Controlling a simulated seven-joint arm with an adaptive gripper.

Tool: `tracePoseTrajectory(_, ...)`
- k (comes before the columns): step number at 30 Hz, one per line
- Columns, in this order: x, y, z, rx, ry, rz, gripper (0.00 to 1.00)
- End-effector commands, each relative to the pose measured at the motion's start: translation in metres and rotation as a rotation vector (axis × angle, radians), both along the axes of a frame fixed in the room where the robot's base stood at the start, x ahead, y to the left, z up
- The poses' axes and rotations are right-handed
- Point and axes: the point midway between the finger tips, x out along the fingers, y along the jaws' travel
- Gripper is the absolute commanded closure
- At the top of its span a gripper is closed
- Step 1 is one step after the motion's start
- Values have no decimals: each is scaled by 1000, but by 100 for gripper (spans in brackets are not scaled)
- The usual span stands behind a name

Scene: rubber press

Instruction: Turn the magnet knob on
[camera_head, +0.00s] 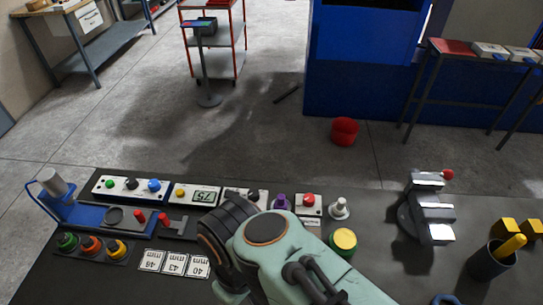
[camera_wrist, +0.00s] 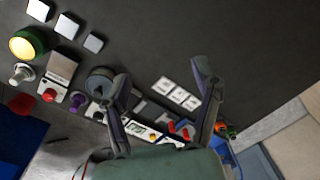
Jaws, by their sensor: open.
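Several control panels stand in a row on the dark bench. A white panel (camera_head: 233,194) with a dark knob (camera_head: 253,195) is partly covered by my arm; it also shows in the wrist view, where the knob (camera_wrist: 98,116) is small. Another panel has a green button, a black knob (camera_head: 131,183) and a blue button. No readable label shows which knob is the magnet knob. My gripper (camera_wrist: 160,75) is open and empty above the bench, its fingers wide apart. A round dark object (camera_wrist: 99,79) appears beside the left finger. The head view hides the fingertips behind my wrist.
A purple knob (camera_head: 280,202), a red-button box (camera_head: 308,204) and a white joystick (camera_head: 339,208) stand right of the partly covered panel. Number cards (camera_head: 175,263) lie in front. A yellow-topped button (camera_head: 344,241) and a vise (camera_head: 429,208) are further right.

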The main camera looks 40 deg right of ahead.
Motion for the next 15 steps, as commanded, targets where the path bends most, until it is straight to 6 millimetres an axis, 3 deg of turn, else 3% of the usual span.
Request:
tracePoseTrajectory(3,19,8,12,23,-100,195,36)
tracePoseTrajectory(8,97,8,62,75,-344,486,36)
tracePoseTrajectory(11,140,-11,75,76,-417,564,36)
tracePoseTrajectory(15,199,-63,75,38,-470,619,36)
